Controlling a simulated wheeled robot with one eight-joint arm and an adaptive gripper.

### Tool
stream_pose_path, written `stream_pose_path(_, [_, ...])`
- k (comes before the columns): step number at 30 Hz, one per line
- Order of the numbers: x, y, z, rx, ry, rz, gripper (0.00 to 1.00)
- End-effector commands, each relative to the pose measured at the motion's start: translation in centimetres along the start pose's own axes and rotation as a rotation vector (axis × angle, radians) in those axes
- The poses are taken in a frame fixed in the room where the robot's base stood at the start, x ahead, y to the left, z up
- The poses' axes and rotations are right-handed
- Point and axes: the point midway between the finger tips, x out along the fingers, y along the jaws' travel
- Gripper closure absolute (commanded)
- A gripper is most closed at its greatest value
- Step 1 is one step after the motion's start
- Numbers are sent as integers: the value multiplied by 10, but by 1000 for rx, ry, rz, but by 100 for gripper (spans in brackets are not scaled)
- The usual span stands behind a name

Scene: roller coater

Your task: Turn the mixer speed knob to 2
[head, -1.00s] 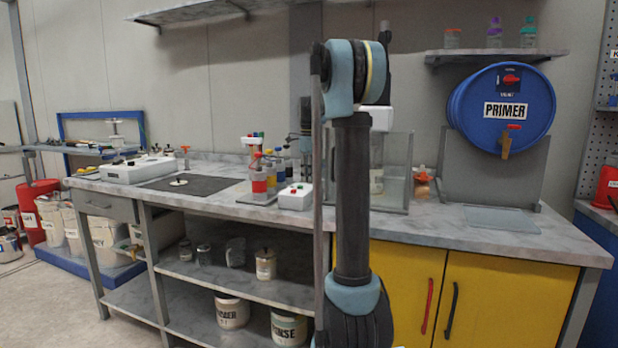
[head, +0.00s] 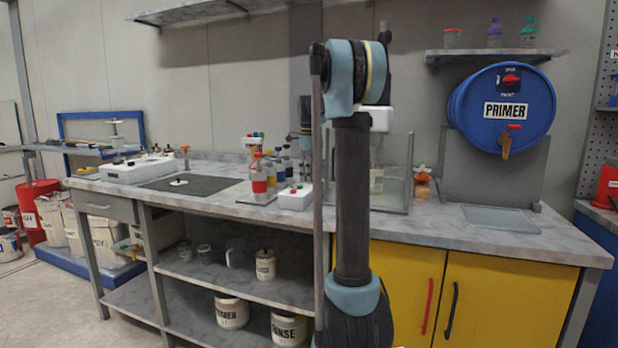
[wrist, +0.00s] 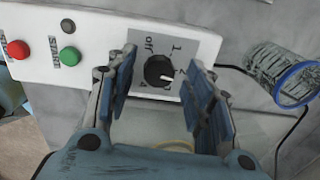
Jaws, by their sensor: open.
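In the wrist view, the black round speed knob (wrist: 158,71) sits on a grey dial plate (wrist: 172,43) marked off, 1 and further numbers. Its white mark points right and slightly down, near what looks like the 2; the exact setting is unclear. The plate is on a white control box (wrist: 90,38) with a red and a green button. My gripper (wrist: 160,78) is open, with one finger on each side of the knob; I cannot tell whether either touches it. In the head view the box (head: 295,197) is on the bench, and my arm hides the gripper.
A clear cup with a blue rim (wrist: 285,78) lies right of the box in the wrist view. A cable runs beside it. In the head view, bottles (head: 259,178) stand left of the box, and a glass-walled enclosure (head: 396,165) is behind my arm.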

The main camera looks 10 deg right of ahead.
Motion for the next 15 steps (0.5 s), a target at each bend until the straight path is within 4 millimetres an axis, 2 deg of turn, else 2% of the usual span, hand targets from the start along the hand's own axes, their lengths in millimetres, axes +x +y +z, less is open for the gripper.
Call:
stream_pose_path(5, [-23, 0, 0, 0, 0, 0, 52])
stream_pose_path(15, [-86, -1, 1, 0, 0, 0, 52])
